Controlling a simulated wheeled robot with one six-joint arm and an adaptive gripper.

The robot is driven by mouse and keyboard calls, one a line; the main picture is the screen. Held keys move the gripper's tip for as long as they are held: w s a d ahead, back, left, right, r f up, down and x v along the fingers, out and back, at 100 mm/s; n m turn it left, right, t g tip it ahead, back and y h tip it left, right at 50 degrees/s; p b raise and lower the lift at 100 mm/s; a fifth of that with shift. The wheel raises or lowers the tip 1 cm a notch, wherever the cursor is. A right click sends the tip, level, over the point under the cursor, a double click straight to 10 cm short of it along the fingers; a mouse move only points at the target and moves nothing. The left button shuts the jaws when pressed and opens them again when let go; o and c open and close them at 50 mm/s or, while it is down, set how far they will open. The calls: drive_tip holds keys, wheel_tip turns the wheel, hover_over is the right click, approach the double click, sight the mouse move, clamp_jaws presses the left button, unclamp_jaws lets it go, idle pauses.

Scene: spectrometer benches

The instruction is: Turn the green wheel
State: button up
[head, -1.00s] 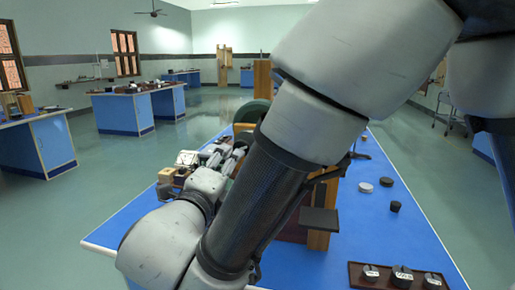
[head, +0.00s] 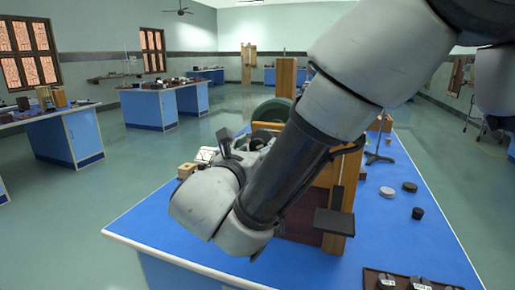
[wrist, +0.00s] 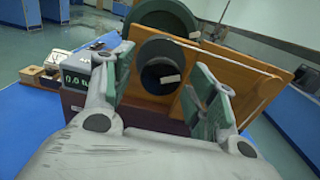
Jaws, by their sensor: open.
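A large dark green wheel (head: 273,109) stands upright at the wooden apparatus, partly hidden by my arm in the head view. In the wrist view the large green wheel (wrist: 188,14) shows at the top, behind a tilted wooden panel (wrist: 232,69). A smaller dark round wheel (wrist: 153,78) with a pale tab sits at the panel's front, between my fingers in the picture. My gripper (wrist: 163,88) is open, its green-padded fingers either side of this smaller wheel in the picture. I cannot tell whether they touch it. My arm mostly hides the gripper in the head view.
A digital display (wrist: 77,68) stands left of my gripper. Small blocks and instruments lie on the blue bench (head: 385,232). A grey plate (head: 334,221) juts out at the panel's near side. Black and grey discs (head: 418,213) lie to the right. Open floor lies left.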

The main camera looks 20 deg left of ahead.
drive_tip(key=shift+w, duration=0.55)
clamp_jaws()
drive_tip(key=shift+d+n, duration=0.1)
drive_tip(key=shift+n, duration=0.3)
drive_tip(key=n, duration=0.9)
idle(0.3)
